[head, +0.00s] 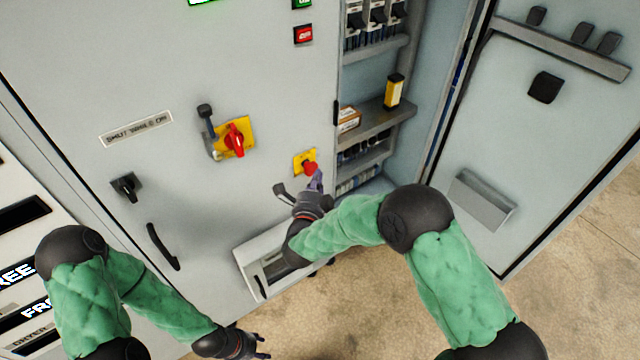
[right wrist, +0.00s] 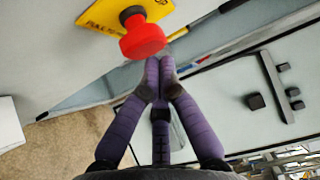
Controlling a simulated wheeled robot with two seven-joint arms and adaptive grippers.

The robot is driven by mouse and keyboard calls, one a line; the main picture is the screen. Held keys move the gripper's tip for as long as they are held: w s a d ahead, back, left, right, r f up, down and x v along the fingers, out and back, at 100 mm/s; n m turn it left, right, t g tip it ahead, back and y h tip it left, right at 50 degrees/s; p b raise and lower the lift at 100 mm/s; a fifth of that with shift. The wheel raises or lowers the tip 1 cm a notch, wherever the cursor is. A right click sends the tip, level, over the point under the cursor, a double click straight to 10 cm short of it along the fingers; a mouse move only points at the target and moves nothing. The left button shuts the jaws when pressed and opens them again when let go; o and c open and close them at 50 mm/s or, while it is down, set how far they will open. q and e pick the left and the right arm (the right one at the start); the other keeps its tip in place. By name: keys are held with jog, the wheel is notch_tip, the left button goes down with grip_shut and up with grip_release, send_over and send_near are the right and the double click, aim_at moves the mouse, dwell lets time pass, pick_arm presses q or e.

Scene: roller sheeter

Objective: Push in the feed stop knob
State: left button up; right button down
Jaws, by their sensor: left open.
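A red mushroom-shaped knob (head: 310,168) sits on a yellow plate low on the grey cabinet front, near the open cabinet section. It also shows large at the top of the right wrist view (right wrist: 142,38), on a yellow plate with partly readable lettering. My right gripper (head: 318,178) is just below the knob, its purple fingertips (right wrist: 159,72) drawn together with nothing visible between them. The tips are very close to the knob's lower edge; I cannot tell whether they touch it. My left gripper (head: 262,341) is open and empty, low in the head view, away from the knob.
A red rotary handle (head: 235,140) on a yellow plate and a lever (head: 206,115) stick out left of the knob. A black selector (head: 126,187) and a black door handle (head: 162,247) are further left. An open tray (head: 243,257) is below. The cabinet door (head: 510,120) stands open at right.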

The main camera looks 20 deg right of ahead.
jog(key=shift+w+a+b, duration=0.35)
jog(key=shift+w+b, duration=0.3)
jog(key=shift+w, duration=0.1)
pick_arm(q)
jog(key=shift+w+a+f, duration=0.1)
jog(key=shift+f, duration=0.45)
pick_arm(e)
jog(key=shift+r, duration=0.25)
jog(key=shift+w, duration=0.1)
